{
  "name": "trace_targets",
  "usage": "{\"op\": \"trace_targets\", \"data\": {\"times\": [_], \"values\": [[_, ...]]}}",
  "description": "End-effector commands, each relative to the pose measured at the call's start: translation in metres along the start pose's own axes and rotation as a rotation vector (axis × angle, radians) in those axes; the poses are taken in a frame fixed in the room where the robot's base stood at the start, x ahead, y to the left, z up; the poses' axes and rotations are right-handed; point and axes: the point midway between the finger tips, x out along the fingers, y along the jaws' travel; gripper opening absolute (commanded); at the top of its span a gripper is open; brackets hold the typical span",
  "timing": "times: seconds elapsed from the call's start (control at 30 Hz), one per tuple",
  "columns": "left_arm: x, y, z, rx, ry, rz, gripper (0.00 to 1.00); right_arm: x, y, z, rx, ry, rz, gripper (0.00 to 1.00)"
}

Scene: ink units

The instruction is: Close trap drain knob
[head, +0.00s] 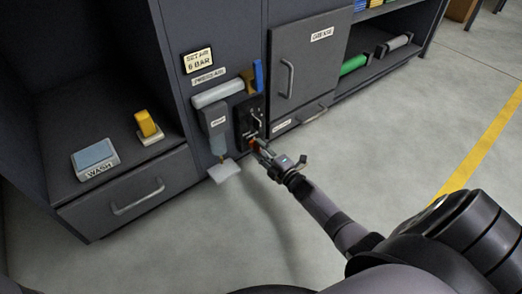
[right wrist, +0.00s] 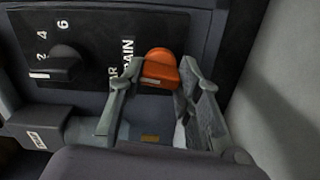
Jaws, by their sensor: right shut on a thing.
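The orange drain knob (right wrist: 160,66) sits beside the white DRAIN lettering on a dark panel in the right wrist view. My right gripper (right wrist: 160,78) has one finger on each side of the knob and is shut on it. In the head view my right gripper (head: 259,150) reaches the lower part of the black panel (head: 243,113), and only a little orange shows at its tips. The knob's exact turn angle is hard to tell. My left gripper is not in view.
A black dial (right wrist: 66,66) marked 2, 4, 6 is left of the knob. A grey labelled trap unit (head: 216,122) hangs beside the panel, above a white pad (head: 223,170). A grease cabinet (head: 305,62) stands to the right. The floor is clear.

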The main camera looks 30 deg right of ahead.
Motion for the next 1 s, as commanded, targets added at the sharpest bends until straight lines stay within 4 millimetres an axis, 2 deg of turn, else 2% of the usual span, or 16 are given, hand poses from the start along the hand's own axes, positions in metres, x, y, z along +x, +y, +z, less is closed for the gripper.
{"op": "trace_targets", "data": {"times": [0.4,0.9,0.93,1.0], "values": [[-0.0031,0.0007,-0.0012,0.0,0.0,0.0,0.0,-0.0005,-0.0017,-0.0013,-0.16,0.002,-0.002,0.04],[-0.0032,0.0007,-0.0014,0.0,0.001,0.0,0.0,-0.0006,-0.0019,-0.0015,-0.177,0.002,-0.003,0.04],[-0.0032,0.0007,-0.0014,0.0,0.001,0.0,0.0,-0.0006,-0.0019,-0.0015,-0.177,0.002,-0.003,0.33],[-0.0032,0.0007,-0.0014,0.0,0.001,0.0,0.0,-0.0006,-0.0017,-0.0013,-0.177,0.002,-0.003,0.37]]}}
